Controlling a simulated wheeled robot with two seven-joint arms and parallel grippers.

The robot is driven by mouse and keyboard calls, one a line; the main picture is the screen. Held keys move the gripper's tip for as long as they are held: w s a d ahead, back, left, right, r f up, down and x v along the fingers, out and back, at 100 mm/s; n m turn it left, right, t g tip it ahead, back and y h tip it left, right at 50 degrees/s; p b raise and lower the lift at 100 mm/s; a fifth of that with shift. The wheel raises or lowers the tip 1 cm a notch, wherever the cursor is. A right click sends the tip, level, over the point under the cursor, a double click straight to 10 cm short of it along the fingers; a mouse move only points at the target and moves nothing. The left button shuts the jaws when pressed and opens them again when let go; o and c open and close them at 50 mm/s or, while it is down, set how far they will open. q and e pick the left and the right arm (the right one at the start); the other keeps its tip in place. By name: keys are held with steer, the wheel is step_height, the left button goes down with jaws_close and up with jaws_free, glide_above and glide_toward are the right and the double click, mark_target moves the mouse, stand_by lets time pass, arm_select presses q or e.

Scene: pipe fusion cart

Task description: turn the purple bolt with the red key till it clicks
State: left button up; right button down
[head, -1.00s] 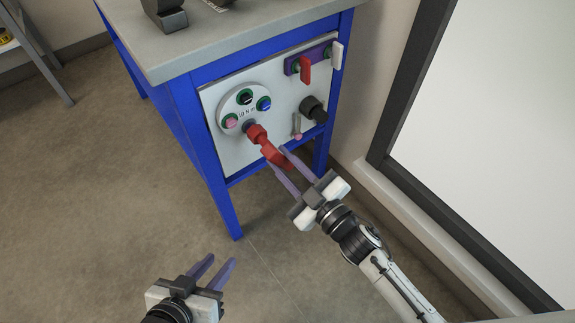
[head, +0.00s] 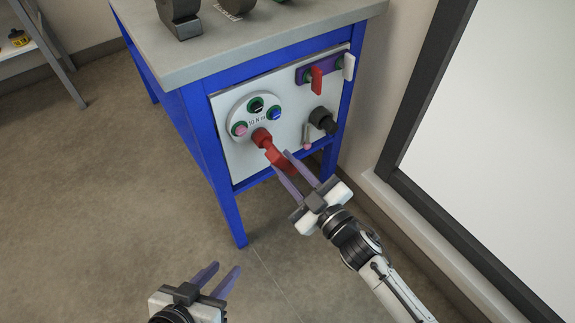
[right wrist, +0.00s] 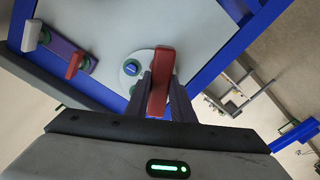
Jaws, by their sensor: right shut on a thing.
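The red key (head: 276,151) is held in my right gripper (head: 283,164), whose fingers are shut on its handle. Pink, black and blue bolts in green rings show on the plate. In the right wrist view the red key (right wrist: 160,80) stands between my fingers, in front of the plate (right wrist: 126,72). My left gripper (head: 222,268) is open and empty, low above the floor.
A purple rack (head: 318,70) with a red and a white handle is at the panel's upper right. A black knob (head: 322,121) and a small pink-tipped lever (head: 306,143) lie near the key. The blue cart frame (head: 212,150) borders the panel. Floor at left is clear.

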steer(key=shift+w+a+r, duration=0.1)
steer(key=shift+w+a, duration=0.05)
steer(key=shift+m+p, duration=0.85)
steer(key=shift+m, duration=0.65)
steer(key=shift+m+p, duration=0.35)
steer(key=shift+m, duration=0.25)
steer(key=shift+m+p, duration=0.3)
steer(key=shift+m, duration=0.4)
